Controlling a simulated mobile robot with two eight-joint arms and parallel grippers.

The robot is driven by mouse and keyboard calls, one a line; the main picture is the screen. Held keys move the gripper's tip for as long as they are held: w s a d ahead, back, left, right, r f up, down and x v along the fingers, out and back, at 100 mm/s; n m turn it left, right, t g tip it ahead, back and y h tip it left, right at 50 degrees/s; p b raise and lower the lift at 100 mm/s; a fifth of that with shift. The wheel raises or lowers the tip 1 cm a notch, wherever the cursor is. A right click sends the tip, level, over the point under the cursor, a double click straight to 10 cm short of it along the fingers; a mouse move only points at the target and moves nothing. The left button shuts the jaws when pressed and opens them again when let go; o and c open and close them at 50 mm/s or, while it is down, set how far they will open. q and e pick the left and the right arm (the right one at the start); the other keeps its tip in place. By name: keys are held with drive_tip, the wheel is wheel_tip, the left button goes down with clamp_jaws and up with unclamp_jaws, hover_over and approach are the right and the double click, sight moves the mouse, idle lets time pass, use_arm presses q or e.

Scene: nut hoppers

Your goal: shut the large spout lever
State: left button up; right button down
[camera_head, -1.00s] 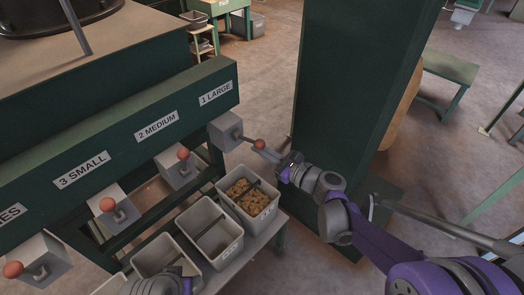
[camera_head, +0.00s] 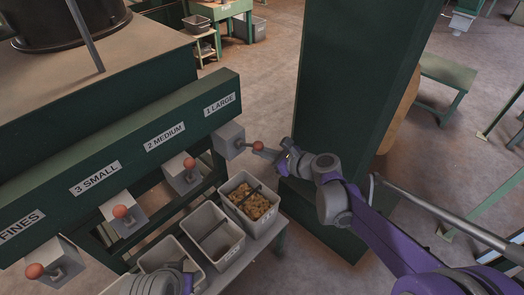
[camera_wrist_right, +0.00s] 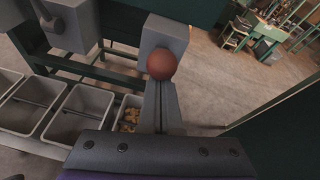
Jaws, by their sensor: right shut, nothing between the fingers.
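The large spout lever (camera_head: 258,146) has a red ball knob and sticks out to the right from the grey spout box (camera_head: 229,139) under the "1 LARGE" label. Its knob also shows in the right wrist view (camera_wrist_right: 162,63). My right gripper (camera_head: 273,153) is shut and empty, with its fingertips at the knob's right side. In the right wrist view the closed fingers (camera_wrist_right: 160,95) point at the knob and overlap its lower edge; whether they touch it I cannot tell. Part of my left arm shows at the bottom left of the head view; its fingers cannot be made out.
Several other red-knobbed levers, such as the medium one (camera_head: 189,163), line the green hopper beam (camera_head: 120,150). Below stand grey bins; one bin (camera_head: 230,211) holds brown pieces. A green column (camera_head: 350,90) rises close behind my right arm.

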sight(261, 142)
drive_tip(key=r+p, duration=0.1)
drive_tip(key=r+g+h+p, duration=0.1)
drive_tip(key=a+r+g+h+p, duration=0.1)
drive_tip(key=shift+w, duration=0.4)
drive_tip(key=shift+w+a+r+g+h+p, duration=0.4)
drive_tip(key=shift+w+r+g+h+p, duration=0.15)
drive_tip(key=shift+g+h+p, duration=0.3)
drive_tip(key=shift+w+a+r+p, duration=0.35)
drive_tip(key=shift+w+a+r, duration=0.05)
drive_tip(key=shift+a+r, duration=0.1)
drive_tip(key=shift+w+r, duration=0.15)
drive_tip(key=shift+r, duration=0.05)
